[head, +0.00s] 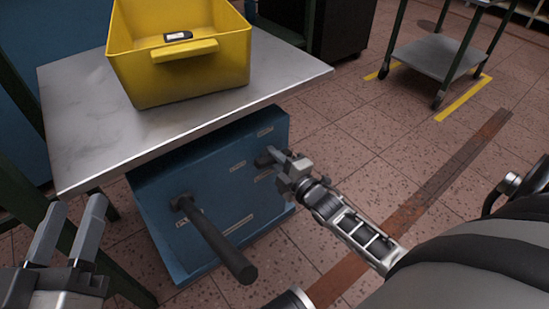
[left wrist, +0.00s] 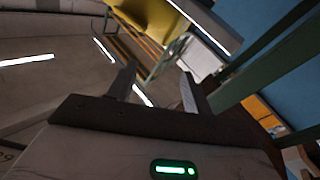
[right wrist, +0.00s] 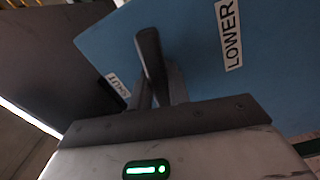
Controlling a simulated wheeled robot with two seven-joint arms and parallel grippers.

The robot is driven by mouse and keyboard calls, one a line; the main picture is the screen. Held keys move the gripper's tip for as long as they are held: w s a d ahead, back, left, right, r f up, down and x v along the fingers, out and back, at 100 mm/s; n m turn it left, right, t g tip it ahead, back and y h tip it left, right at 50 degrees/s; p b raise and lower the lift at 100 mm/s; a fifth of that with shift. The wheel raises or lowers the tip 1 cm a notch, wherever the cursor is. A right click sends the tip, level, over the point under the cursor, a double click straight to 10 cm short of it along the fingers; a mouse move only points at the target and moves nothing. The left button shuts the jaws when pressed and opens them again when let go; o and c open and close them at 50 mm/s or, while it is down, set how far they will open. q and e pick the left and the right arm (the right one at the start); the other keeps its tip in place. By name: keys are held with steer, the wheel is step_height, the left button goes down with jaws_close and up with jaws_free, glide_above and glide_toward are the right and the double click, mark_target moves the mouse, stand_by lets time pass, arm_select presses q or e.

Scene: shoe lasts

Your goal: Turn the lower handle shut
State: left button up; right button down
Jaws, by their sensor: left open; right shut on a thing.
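The lower handle (right wrist: 151,48) is a dark bar on the blue cabinet face, beside a white "LOWER" label (right wrist: 229,35) and a "SHUT" label (right wrist: 118,88) in the right wrist view. My right gripper (head: 282,165) is shut on this handle, at the cabinet's right part in the head view. The fingers hide much of the handle, so its exact angle is hard to tell. A second, long black handle (head: 217,241) sticks out from the cabinet's left part. My left gripper (head: 77,204) is open and empty, left of the cabinet.
The blue cabinet (head: 155,225) stands under a grey-topped table (head: 85,110) bearing a yellow bin (head: 190,80). A green post (head: 25,205) stands near my left gripper. A grey cart (head: 440,55) stands at the back right.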

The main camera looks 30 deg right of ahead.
arm_select(q)
steer(key=shift+s+d+g, duration=0.1)
steer(key=shift+g, duration=0.2)
arm_select(e)
steer(key=shift+m, duration=0.3)
steer(key=shift+m+p, duration=0.3)
steer(key=shift+p, duration=0.15)
steer(key=shift+r+m+p, duration=0.1)
steer(key=shift+m+p, duration=0.55)
steer(key=shift+m, duration=0.85)
steer(key=m+p, duration=0.2)
steer(key=m, duration=0.3)
steer(key=shift+m, duration=0.3)
arm_select(q)
steer(key=f+g, duration=0.1)
steer(key=s+f+g+y, duration=0.1)
steer(key=f, duration=0.1)
steer(key=f+n+y+p, duration=0.1)
steer(key=shift+s+f+g, duration=0.2)
steer(key=shift+s+g, duration=0.2)
arm_select(e)
steer(key=m, duration=0.5)
steer(key=shift+m, duration=0.3)
steer(key=shift+f, duration=0.2)
steer(key=c, duration=1.3)
jaws_free()
steer(key=shift+s, duration=0.15)
